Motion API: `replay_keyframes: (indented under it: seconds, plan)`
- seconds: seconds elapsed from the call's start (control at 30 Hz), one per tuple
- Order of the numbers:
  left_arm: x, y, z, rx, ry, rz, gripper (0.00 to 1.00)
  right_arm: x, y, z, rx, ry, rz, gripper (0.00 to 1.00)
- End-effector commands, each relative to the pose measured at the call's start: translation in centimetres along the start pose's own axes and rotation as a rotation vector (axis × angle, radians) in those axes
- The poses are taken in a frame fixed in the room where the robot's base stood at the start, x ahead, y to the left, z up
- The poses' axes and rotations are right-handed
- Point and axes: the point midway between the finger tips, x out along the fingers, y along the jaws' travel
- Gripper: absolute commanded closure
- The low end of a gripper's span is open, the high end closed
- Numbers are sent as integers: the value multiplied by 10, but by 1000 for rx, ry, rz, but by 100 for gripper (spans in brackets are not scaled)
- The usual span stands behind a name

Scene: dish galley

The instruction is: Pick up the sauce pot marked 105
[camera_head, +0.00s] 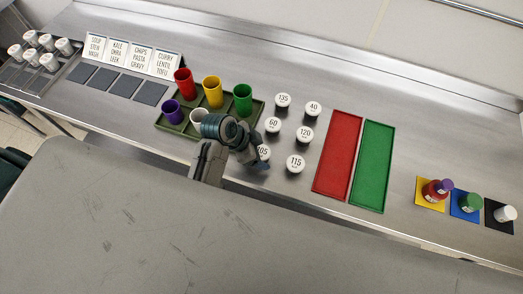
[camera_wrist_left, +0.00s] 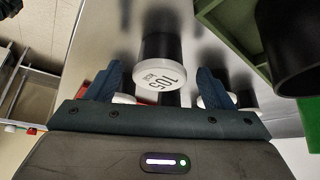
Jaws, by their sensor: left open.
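The sauce pot marked 105 (camera_head: 264,152) is dark with a white lid and stands on the steel counter, partly hidden by my left gripper (camera_head: 256,163). In the left wrist view the pot marked 105 (camera_wrist_left: 158,72) shows upside down, centred across the gap between the two blue fingers. My left gripper (camera_wrist_left: 156,84) is open, with room on both sides of the pot. I cannot tell how deep the pot sits between the fingers. My right gripper is not in view.
Pots marked 60 (camera_head: 272,125), 120 (camera_head: 304,134) and 115 (camera_head: 295,163) stand close by. A green compartment tray (camera_head: 171,124) with coloured cups is on the left. A red tray (camera_head: 338,155) and a green tray (camera_head: 372,165) lie to the right.

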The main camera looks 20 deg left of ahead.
Motion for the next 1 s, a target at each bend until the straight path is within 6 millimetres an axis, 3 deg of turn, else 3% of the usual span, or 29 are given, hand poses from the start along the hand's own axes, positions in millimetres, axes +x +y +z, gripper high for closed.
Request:
replay_keyframes:
  seconds: [0.13,0.37,0.63,1.0]
  plan:
    - [12,0,0,0,0,1,25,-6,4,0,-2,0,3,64]
    - [15,0,0,1,0,-1,25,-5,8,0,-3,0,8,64]
    - [14,0,0,0,0,-1,73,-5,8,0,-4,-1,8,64]
    - [12,0,-2,1,2,-2,74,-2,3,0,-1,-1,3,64]
